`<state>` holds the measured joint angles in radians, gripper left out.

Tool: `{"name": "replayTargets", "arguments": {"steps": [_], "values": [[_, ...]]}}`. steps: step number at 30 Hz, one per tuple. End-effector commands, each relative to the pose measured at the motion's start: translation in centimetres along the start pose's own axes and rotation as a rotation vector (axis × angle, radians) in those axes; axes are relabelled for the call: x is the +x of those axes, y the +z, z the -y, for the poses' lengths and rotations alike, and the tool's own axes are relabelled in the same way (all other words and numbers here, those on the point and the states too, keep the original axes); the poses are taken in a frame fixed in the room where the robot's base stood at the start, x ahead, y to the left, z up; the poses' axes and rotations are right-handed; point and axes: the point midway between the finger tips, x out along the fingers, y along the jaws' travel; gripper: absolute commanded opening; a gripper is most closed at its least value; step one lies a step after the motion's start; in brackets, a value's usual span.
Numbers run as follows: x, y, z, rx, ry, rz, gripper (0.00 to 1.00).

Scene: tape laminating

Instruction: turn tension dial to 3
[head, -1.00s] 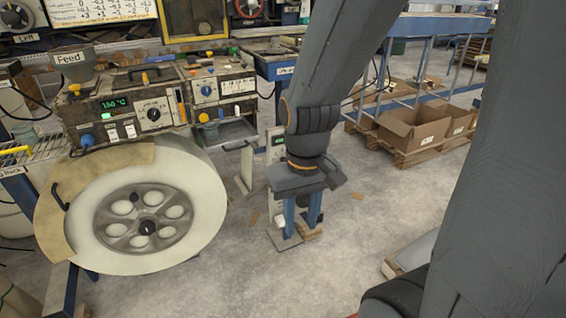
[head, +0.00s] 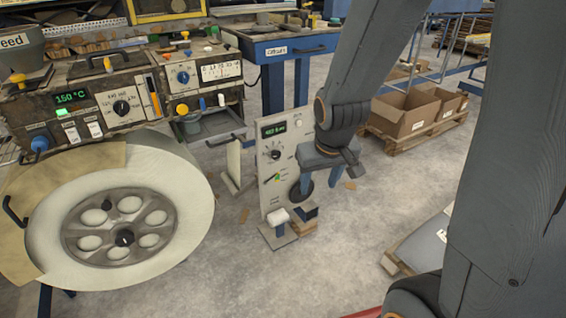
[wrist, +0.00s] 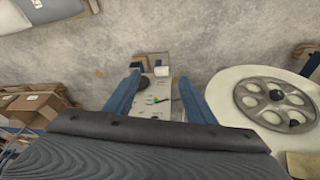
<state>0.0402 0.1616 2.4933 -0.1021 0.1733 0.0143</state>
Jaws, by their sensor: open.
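A pale upright control panel (head: 262,165) stands on the floor in the middle of the head view. It carries a lit display (head: 273,129), a black round dial (head: 275,154) with marks around it, and a green-and-black pointer or lever (head: 273,178) below. Its lettering is too small to read, so I cannot tell which control is the tension dial or its setting. My gripper (head: 310,180) is open and empty, close to the panel's right side. In the wrist view, the blue fingers (wrist: 160,80) stand apart with the panel (wrist: 145,109) between and beyond them.
A large pale roll (head: 190,200) with a spoked hub stands at left. Above it is a machine (head: 90,100) with a 150 °C display and several knobs. A blue table (head: 270,50) is behind. Cardboard boxes (head: 405,112) sit on a pallet at right. Floor around the panel is mostly clear.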

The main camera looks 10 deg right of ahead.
Motion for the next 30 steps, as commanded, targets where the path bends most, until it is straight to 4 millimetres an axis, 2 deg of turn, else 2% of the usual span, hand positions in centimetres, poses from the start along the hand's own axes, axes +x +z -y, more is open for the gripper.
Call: {"name": "replayTargets", "arguments": {"steps": [1, 3, 9, 15, 18, 21, 30], "values": [[4.1, -2.1, -0.6, -0.012, 0.004, -0.069, 0.5], [7.5, -5.4, -1.2, -0.031, 0.005, -0.181, 0.5], [15.8, -13.4, -1.9, -0.086, -0.025, -0.498, 0.5], [22.0, -19.1, -1.7, -0.127, -0.1, -0.813, 0.5], [24.2, -20.8, -1.3, -0.138, -0.148, -0.958, 0.5], [25.6, -21.6, -1.0, -0.142, -0.194, -1.079, 0.5], [26.4, -22.4, -0.7, -0.138, -0.267, -1.253, 0.5]]}}
